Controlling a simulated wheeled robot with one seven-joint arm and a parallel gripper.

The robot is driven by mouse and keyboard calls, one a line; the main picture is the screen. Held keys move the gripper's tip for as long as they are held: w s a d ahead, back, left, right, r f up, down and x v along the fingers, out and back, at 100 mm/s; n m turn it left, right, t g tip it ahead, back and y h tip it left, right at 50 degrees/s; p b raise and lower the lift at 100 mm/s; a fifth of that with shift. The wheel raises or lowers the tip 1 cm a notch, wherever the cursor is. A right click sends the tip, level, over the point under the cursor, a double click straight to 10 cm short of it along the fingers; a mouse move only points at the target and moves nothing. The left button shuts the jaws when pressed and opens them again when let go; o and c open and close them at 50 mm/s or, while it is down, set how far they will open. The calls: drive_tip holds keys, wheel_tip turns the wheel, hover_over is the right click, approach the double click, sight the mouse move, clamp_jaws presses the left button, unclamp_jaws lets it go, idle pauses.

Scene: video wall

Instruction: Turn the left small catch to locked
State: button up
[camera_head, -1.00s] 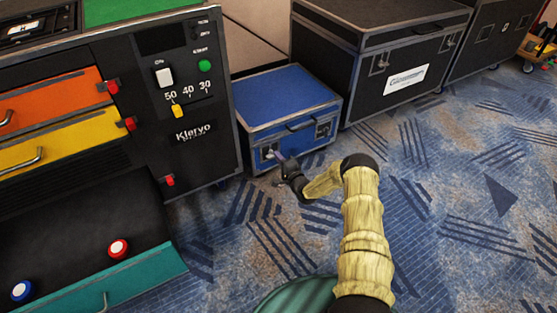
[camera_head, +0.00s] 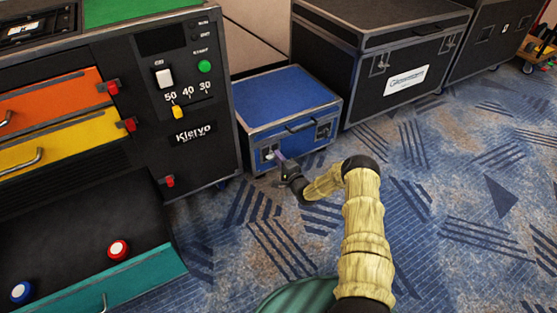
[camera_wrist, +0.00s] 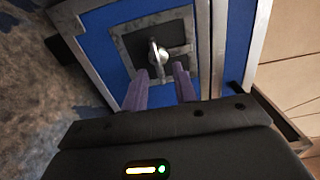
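A small blue case (camera_head: 285,92) with grey metal edges stands on the carpet. The left small catch (camera_head: 268,154) is on the left of its front face. In the wrist view, the catch (camera_wrist: 158,54) is a shiny metal knob on a dark plate in a grey frame. My gripper (camera_head: 277,157) is close in front of this catch. In the wrist view, my gripper (camera_wrist: 160,73) has its two purple fingers apart, with the knob just beyond the tips and between them. I cannot tell whether they touch it. The fingers partly hide the catch in the head view.
A second catch (camera_head: 323,130) and a dark handle (camera_head: 300,125) are on the same front face. A black cabinet (camera_head: 195,150) with drawers stands close at the left. A larger black case (camera_head: 375,55) stands at the right. The carpet (camera_head: 470,190) in front is clear.

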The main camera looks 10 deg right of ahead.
drive_tip(key=p+v, duration=0.8)
drive_tip(key=v, duration=0.9)
drive_tip(key=shift+s, duration=0.15)
wheel_tip(320, 180, up, 26)
drive_tip(key=w+a+n+g+h+p, duration=0.1)
drive_tip(key=w+n+g+h+p, duration=0.2)
drive_tip(key=n+g+p, duration=0.6)
drive_tip(key=s+a+r+n+g+h+p, duration=0.1)
drive_tip(key=s+a+r+n+g+p, duration=0.2)
drive_tip(key=s+r, duration=1)
drive_tip(key=s+a+r+n+g+h+p, duration=0.2)
drive_tip(key=s+a+r+n+g+p, duration=0.1)
drive_tip(key=s+r, duration=1)
wheel_tip(320, 180, up, 37)
drive_tip(key=p, duration=3.7)
